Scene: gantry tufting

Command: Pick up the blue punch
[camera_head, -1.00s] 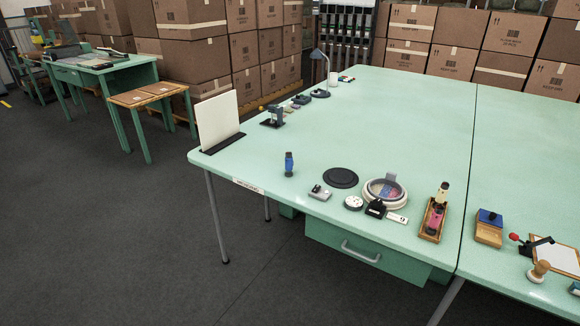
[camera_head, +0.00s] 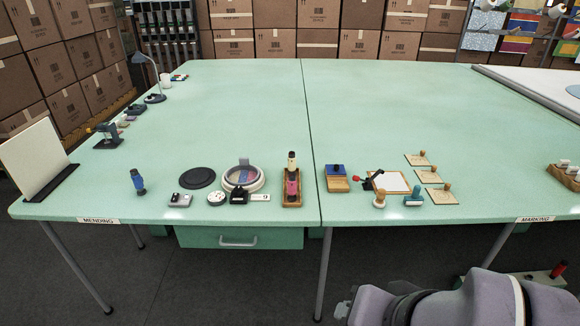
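A small upright blue object with a dark middle (camera_head: 138,182) stands alone near the left front of the green table (camera_head: 240,110); it looks like the blue punch, but it is small in view. My mauve arm fills the bottom right, in front of and below the table edge, well away from both. Grey parts, perhaps my gripper (camera_head: 372,304), show at its left end. Its fingers are not clear, and I see nothing held there.
A black disc (camera_head: 197,178), a round white-rimmed dish (camera_head: 243,178) and a wooden tray with bottles (camera_head: 291,199) stand right of the upright blue object. A white panel (camera_head: 32,158) stands at the left edge. The table's back is largely clear.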

